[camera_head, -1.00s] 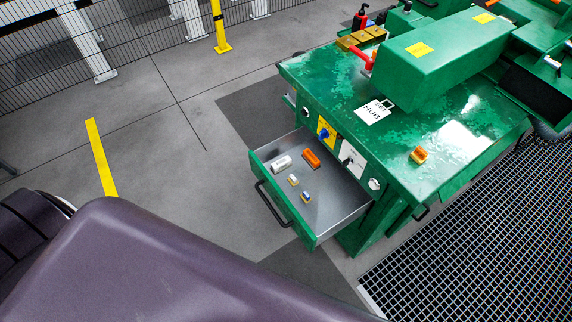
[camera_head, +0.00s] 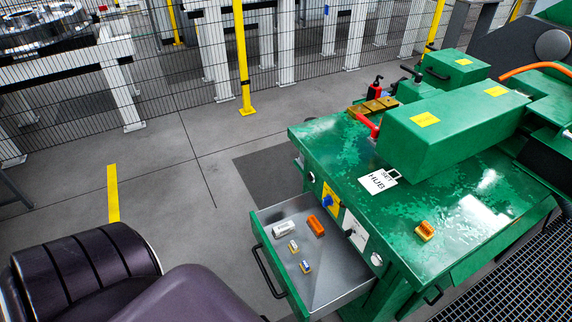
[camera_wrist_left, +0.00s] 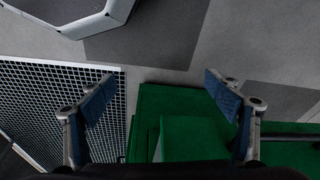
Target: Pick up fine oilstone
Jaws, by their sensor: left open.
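An open drawer (camera_head: 265,238) of the green machine holds several small items. They are a white-grey piece (camera_head: 284,228), an orange block (camera_head: 316,226), a small pale block with yellow (camera_head: 293,246) and a small blue-and-yellow block (camera_head: 305,267). An orange-yellow block (camera_head: 425,231) lies on the machine top. I cannot tell from the picture which is the fine oilstone. My left gripper (camera_wrist_left: 162,92) is open and empty in the left wrist view, above the floor and green machine parts. Its fingers do not show in the head view. My right gripper is not in view.
The green machine (camera_head: 335,145) carries a HUB SET label (camera_head: 378,181), a red handle (camera_head: 366,124) and a large green housing (camera_head: 455,125). The drawer has a black handle (camera_head: 268,272). A floor grating (camera_head: 510,285) lies at lower right. Open floor (camera_head: 165,200) is left of the machine.

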